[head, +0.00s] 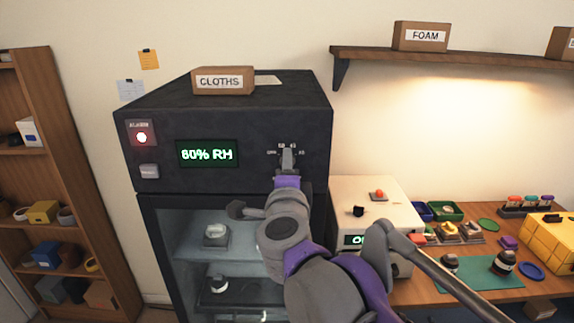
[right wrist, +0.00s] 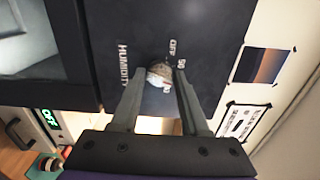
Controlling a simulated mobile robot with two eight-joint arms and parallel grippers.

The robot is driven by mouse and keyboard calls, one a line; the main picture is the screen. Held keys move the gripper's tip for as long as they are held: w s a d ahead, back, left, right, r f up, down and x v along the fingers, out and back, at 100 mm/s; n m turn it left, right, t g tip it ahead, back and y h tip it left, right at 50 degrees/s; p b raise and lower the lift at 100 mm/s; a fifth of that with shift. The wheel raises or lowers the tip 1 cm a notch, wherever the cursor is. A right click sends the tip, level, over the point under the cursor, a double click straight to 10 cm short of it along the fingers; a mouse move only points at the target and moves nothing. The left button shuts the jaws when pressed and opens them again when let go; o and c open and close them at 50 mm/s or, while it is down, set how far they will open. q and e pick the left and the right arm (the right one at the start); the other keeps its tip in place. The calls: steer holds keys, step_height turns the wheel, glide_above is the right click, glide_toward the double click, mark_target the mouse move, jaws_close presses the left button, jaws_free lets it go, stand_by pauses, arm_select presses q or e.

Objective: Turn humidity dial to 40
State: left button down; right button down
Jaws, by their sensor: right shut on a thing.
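The humidity dial (right wrist: 158,74) sits on the dark front panel of the cabinet (head: 225,118). In the right wrist view the label HUMIDITY and the marks OFF and 50 show around it; other marks are partly hidden. My right gripper (head: 288,160) reaches the dial from the front. Its two fingers, seen in the right wrist view (right wrist: 160,82), are shut on the dial from both sides. The dial's pointer is hidden, so I cannot tell its setting. The green display (head: 207,153) seems to read 60% RH. My left gripper is not in view.
A CLOTHS box (head: 223,81) stands on the cabinet. Below is a glass-fronted chamber with shelves (head: 215,255). A white device (head: 375,196) and a cluttered wooden bench (head: 405,293) stand to the right.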

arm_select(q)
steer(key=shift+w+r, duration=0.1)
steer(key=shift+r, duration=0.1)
arm_select(e)
steer(key=shift+m, duration=0.7)
steer(key=shift+c, duration=2.2)
jaws_free()
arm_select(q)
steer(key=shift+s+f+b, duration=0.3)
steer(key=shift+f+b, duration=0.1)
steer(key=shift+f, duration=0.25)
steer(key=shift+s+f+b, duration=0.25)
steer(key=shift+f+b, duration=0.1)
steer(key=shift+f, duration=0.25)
arm_select(e)
steer(key=s, duration=1)
steer(key=shift+s, duration=0.4)
